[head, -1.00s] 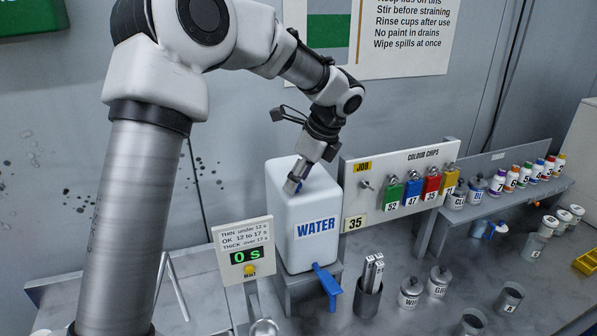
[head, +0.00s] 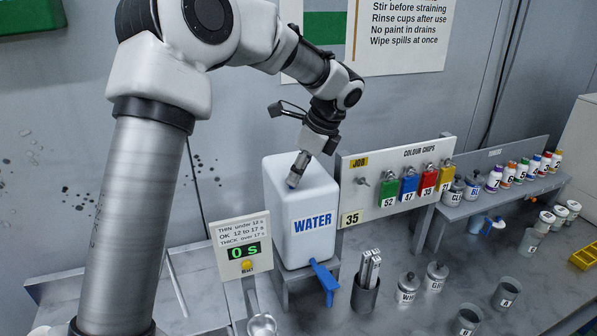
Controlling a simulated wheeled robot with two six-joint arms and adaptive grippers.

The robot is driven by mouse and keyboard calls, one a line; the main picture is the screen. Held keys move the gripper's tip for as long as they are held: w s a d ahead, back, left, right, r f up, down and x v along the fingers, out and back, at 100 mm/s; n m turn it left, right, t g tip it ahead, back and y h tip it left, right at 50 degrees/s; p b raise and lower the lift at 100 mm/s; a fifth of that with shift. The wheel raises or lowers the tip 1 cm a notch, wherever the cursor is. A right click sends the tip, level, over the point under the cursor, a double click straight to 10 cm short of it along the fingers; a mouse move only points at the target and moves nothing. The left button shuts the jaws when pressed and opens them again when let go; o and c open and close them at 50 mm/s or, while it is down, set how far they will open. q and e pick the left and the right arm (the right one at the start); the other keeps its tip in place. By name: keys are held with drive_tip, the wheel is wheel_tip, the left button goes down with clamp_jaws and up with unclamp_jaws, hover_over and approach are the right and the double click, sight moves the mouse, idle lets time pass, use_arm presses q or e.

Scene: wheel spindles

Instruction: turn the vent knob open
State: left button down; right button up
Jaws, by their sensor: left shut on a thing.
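The white water container (head: 288,222) stands on a small grey stand, with a WATER label on its front and a blue tap (head: 325,280) low on it. My left gripper (head: 294,180) points down at the top of the container. My right gripper is not in view.
A timer sign (head: 243,252) reading 0 s stands left of the container. A colour chip board (head: 400,180) stands close on its right. A grey holder (head: 365,296) with metal sticks and several lidded cups stand in front. The wall is behind.

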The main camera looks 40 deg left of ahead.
use_arm(q)
drive_tip(key=n, duration=0.2)
drive_tip(key=f+n+g+h, duration=0.1)
drive_tip(key=n, duration=0.1)
drive_tip(key=shift+g, duration=0.3)
drive_tip(key=n, duration=0.1)
drive_tip(key=n+h, duration=0.1)
drive_tip(key=n, duration=0.2)
drive_tip(key=shift+w+a+g, duration=0.1)
drive_tip(key=shift+a+g, duration=0.15)
drive_tip(key=shift+g, duration=0.15)
drive_tip(key=n, duration=0.1)
drive_tip(key=n+h, duration=0.1)
drive_tip(key=n, duration=0.1)
drive_tip(key=n+h, duration=0.1)
drive_tip(key=n, duration=0.1)
drive_tip(key=shift+a, duration=0.25)
drive_tip(key=shift+a+n+h, duration=0.15)
drive_tip(key=shift+n+h, duration=0.65)
drive_tip(key=shift+n, duration=1)
drive_tip(key=c, duration=0.9)
unclamp_jaws()
drive_tip(key=shift+o, duration=0.2)
drive_tip(key=shift+r, duration=0.15)
